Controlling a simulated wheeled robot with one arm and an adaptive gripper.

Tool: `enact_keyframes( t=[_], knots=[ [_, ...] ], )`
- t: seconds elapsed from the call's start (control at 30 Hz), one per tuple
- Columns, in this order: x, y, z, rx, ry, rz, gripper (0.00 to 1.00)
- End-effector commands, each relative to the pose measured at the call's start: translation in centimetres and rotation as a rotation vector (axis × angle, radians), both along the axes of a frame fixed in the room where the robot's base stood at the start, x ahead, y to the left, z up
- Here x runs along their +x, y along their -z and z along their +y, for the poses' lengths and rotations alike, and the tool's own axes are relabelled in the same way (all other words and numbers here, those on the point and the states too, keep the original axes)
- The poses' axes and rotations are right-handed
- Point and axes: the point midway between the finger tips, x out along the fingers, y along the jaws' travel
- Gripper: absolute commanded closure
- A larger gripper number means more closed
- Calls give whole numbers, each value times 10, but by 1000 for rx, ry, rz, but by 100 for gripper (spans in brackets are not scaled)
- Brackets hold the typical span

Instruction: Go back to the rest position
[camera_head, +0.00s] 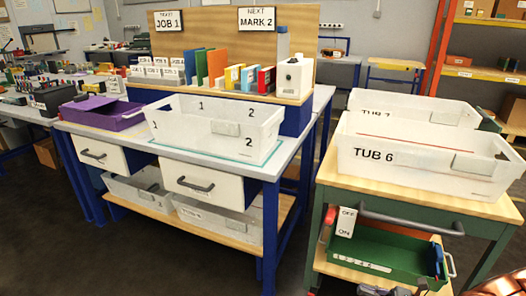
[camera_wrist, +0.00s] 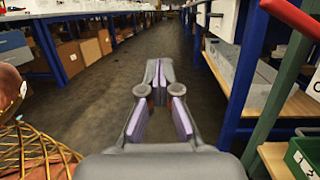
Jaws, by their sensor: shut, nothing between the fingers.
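My gripper (camera_wrist: 157,75) shows in the wrist view, with grey fingers and purple pads. Its fingertips are together and hold nothing. It points along the open floor of an aisle, apart from the benches and the cart.
A green cart (camera_head: 326,193) with a white tub marked TUB 6 (camera_head: 350,160) stands at right. A workbench (camera_head: 292,146) carries a white numbered bin (camera_head: 175,130) and a purple tray (camera_head: 132,121). The aisle floor (camera_wrist: 105,95) is clear.

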Motion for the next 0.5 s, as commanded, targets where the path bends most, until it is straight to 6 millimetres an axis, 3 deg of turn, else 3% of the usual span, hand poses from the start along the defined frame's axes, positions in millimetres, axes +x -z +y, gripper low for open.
enact_keyframes(
  t=[0.27, 0.5],
  knots=[
    [-2, -33, 38, -64, -131, -79, 100],
    [-17, -72, 87, -181, -315, -194, 100]
  ],
)
